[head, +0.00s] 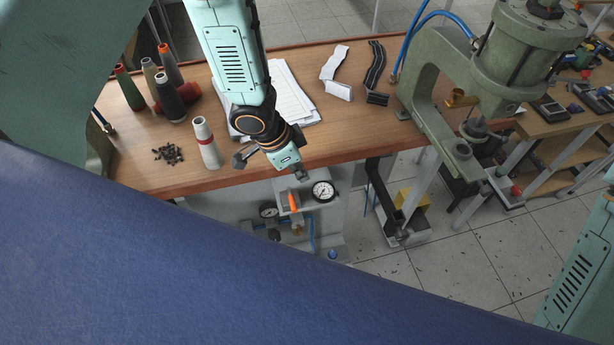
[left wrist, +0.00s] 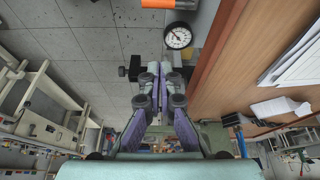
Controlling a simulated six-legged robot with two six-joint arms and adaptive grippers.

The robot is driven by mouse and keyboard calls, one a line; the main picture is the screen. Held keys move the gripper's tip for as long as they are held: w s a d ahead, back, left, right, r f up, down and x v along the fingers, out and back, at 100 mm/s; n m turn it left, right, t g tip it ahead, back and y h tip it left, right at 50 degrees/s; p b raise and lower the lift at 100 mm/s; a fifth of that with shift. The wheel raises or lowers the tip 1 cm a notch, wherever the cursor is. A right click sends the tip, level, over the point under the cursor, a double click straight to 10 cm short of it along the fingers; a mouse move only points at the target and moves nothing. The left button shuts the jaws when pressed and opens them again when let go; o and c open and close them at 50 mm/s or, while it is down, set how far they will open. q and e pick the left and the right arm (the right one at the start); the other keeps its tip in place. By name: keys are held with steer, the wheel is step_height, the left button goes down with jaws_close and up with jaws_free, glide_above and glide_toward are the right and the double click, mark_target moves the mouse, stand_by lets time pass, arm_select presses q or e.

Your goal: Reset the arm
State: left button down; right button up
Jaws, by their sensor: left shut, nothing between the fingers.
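My left arm (head: 236,60) comes down over the wooden workbench (head: 350,146) in the head view. My left gripper (head: 301,174) hangs at the bench's front edge, above and beside the pressure gauge (head: 323,191) and the orange-handled valve (head: 293,202). In the left wrist view the left gripper (left wrist: 158,72) is shut, its two fingers together with nothing between them. The gauge also shows in the left wrist view (left wrist: 178,36), ahead of the fingertips and apart from them in the picture. Part of my right arm (head: 582,285) shows at the lower right; its gripper is out of view.
Thread cones (head: 206,142) and a pile of small dark parts (head: 168,154) are on the bench's left. Papers (head: 289,98) lie behind my left arm. A green pneumatic press (head: 440,110) stands to the right. Tiled floor (head: 440,265) is open in front.

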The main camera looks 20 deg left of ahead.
arm_select(q)
steer(key=shift+w+a+r, duration=0.15)
steer(key=shift+w+r, duration=0.05)
steer(key=shift+w, duration=0.05)
steer(key=shift+s, duration=0.1)
steer(key=s+a+f+n+g+y+b, duration=0.1)
steer(key=s+f+n+b, duration=0.4)
steer(key=s+f+b, duration=0.6)
steer(key=s+a+f+n+g+y+b, duration=0.1)
steer(key=s+a+f+n+b, duration=0.3)
steer(key=s+f+b, duration=0.7)
steer(key=s+f+n+y, duration=0.1)
steer(key=s+f+n, duration=0.1)
steer(key=s+f, duration=0.3)
step_height(320, 180, down, 3)
steer(key=shift+s+a+r+b, duration=0.2)
steer(key=shift+s+b, duration=0.2)
